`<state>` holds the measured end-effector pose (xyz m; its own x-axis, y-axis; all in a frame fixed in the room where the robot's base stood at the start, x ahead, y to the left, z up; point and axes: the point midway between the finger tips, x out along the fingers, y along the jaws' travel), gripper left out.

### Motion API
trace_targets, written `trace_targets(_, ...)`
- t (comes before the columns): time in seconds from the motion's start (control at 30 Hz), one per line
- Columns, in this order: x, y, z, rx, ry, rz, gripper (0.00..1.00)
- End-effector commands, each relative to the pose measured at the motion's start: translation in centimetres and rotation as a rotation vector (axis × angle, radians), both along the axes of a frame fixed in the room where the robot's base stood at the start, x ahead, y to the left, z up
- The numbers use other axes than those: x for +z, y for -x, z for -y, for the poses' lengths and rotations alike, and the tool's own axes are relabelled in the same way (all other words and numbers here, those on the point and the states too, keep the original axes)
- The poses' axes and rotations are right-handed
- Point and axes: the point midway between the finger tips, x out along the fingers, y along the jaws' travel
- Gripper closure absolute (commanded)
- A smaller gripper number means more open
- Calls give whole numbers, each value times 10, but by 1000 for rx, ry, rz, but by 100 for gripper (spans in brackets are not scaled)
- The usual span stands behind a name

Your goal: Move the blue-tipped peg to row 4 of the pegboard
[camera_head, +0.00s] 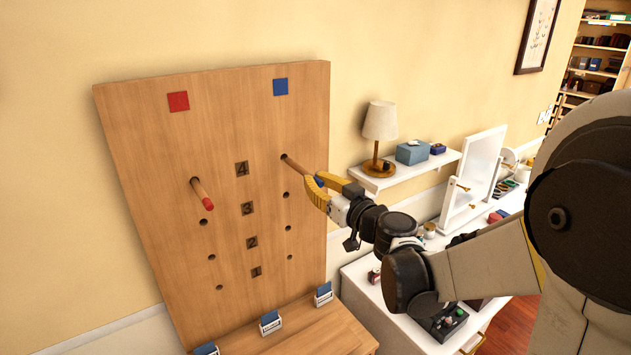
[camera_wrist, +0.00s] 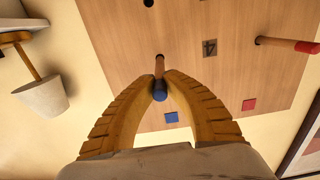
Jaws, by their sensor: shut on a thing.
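The blue-tipped peg (camera_head: 299,168) is held level with the top hole of the right column, beside the carved 4 (camera_head: 242,169). Its bare wooden end meets the pegboard (camera_head: 135,130) at that hole; how deep it sits, I cannot tell. My gripper (camera_head: 321,185) is shut on the peg near its blue end. In the wrist view, the blue tip (camera_wrist: 160,92) shows between the two yellow fingers of my gripper (camera_wrist: 166,80), with the wooden shaft (camera_wrist: 159,66) running to the board. A blue square (camera_head: 280,87) marks the top of this column.
A red-tipped peg (camera_head: 201,193) sticks out of the left column's top hole, under a red square (camera_head: 178,101). Lower holes are empty. A shelf with a lamp (camera_head: 381,122) and a white mirror (camera_head: 472,178) stand right of the board. Small card holders (camera_head: 270,322) line the ledge below.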

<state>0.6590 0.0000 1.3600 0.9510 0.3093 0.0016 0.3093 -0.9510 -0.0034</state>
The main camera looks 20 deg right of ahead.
Motion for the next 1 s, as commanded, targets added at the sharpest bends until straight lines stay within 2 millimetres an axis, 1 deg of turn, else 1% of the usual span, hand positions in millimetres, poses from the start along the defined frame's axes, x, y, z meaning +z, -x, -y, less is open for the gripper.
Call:
trace_targets(0.47,0,-1,0,0,0,0,100)
trace_targets(1.0,0,-13,-4,0,0,0,100)
